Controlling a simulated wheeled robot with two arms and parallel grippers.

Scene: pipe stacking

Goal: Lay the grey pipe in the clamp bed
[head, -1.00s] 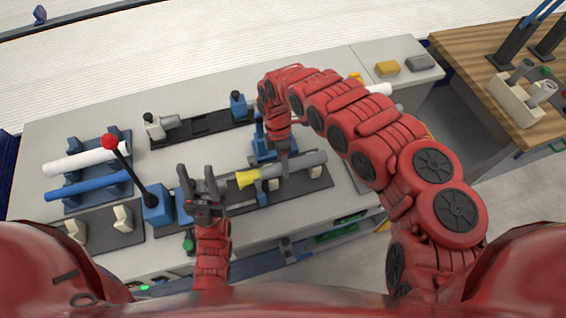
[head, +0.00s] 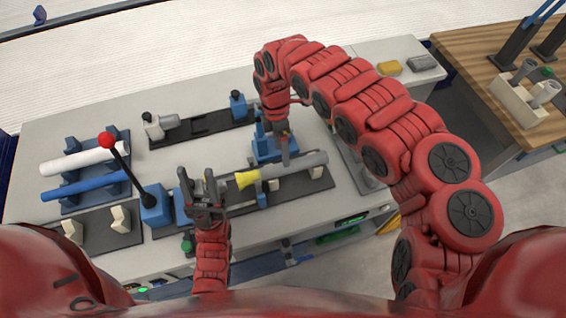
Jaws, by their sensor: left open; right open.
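The grey pipe (head: 306,163), with a yellow left end (head: 247,179), lies along the right part of a dark plate, over cream V-blocks (head: 316,172). A blue clamp (head: 155,206) with a red-knobbed lever stands at the plate's left end. Another dark plate (head: 96,236) with two cream blocks lies further left. I cannot tell which parts make up the clamp bed. My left gripper (head: 197,173) is open and empty, left of the yellow end. My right gripper (head: 284,152) is open at the pipe's middle, its tips overlapping the pipe; whether they touch is unclear.
A blue rack (head: 122,137) at left holds a white pipe (head: 84,161) and a blue pipe (head: 88,186). A dark fixture (head: 200,125) lies behind. A yellow block (head: 389,67) and a grey block (head: 422,62) lie at back right. A wooden table (head: 505,85) stands far right.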

